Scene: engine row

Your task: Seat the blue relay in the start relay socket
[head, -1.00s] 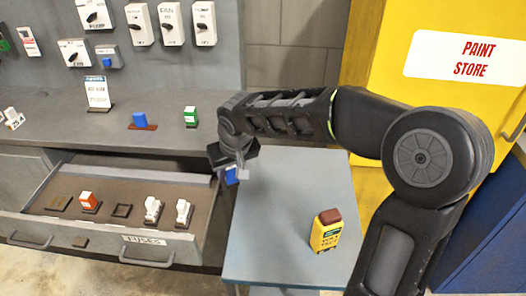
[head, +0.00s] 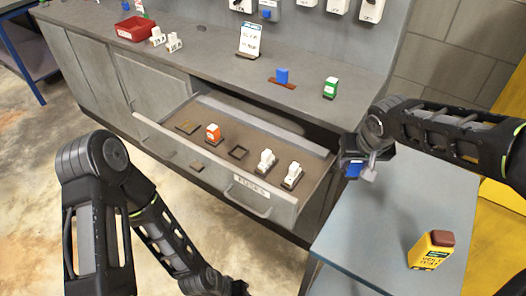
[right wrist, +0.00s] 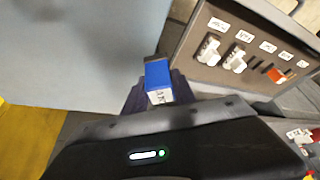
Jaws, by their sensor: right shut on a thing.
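The blue relay (head: 353,169) is in my right gripper (head: 364,168), above the left edge of the blue-grey table top. In the right wrist view the relay (right wrist: 158,80) shows a blue body and a pale lettered end between the fingers. The open drawer (head: 226,176) holds a row of sockets, including an empty dark square frame (head: 238,153) and a flat brown plate (head: 188,127). I cannot read which socket is the start relay one. My left gripper (head: 236,288) is low at the bottom edge, mostly cut off; its jaws cannot be made out.
The drawer also holds an orange relay (head: 213,133) and two white ones (head: 266,161).

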